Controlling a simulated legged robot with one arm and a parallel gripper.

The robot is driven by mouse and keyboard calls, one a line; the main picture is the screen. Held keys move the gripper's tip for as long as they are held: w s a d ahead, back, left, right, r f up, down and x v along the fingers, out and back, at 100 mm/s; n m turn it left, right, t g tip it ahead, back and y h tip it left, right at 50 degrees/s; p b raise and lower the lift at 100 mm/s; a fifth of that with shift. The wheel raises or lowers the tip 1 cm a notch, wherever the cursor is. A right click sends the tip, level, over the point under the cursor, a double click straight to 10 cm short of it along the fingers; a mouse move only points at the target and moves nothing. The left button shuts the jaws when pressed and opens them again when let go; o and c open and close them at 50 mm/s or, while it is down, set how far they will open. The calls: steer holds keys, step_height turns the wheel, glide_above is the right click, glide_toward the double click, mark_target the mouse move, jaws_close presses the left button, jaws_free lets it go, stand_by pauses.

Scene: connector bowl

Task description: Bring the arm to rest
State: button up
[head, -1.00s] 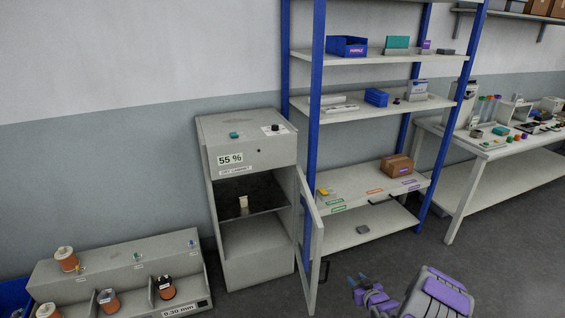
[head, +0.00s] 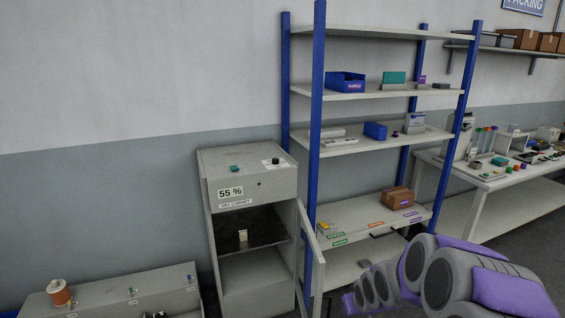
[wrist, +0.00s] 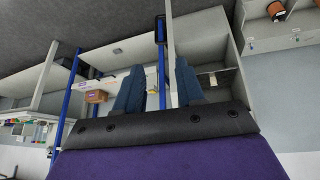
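My gripper (wrist: 160,66) shows in the wrist view with its two dark blue fingers apart and nothing between them. In the head view my grey and purple arm is folded large at the lower right, and the gripper's fingers cannot be made out there. The wrist view looks toward the cabinet and shelf from a turned angle, with the open cabinet door (wrist: 170,60) beyond the fingers. The gripper appears to touch nothing.
The dry cabinet (head: 250,174) stands open with a small pale item (head: 243,235) inside. A blue-posted shelf (head: 345,146) holds bins and boxes, including a brown box (head: 398,197). A spool rack (head: 110,290) is lower left. A workbench (head: 490,180) is at right.

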steer(key=s+a+r+g, duration=0.2)
steer(key=s+r, duration=0.2)
steer(key=s, duration=0.9)
steer(key=s+a+r+m+g, duration=0.1)
steer(key=s+a+r+g, duration=0.1)
steer(key=s, duration=1.1)
steer(key=s+a+r+m+g, duration=0.1)
steer(key=s+r, duration=0.5)
steer(key=s, duration=0.7)
steer(key=a+g, duration=0.1)
steer(key=g, duration=0.1)
steer(key=shift+s+r+g, duration=0.2)
steer(key=shift+g, duration=0.1)
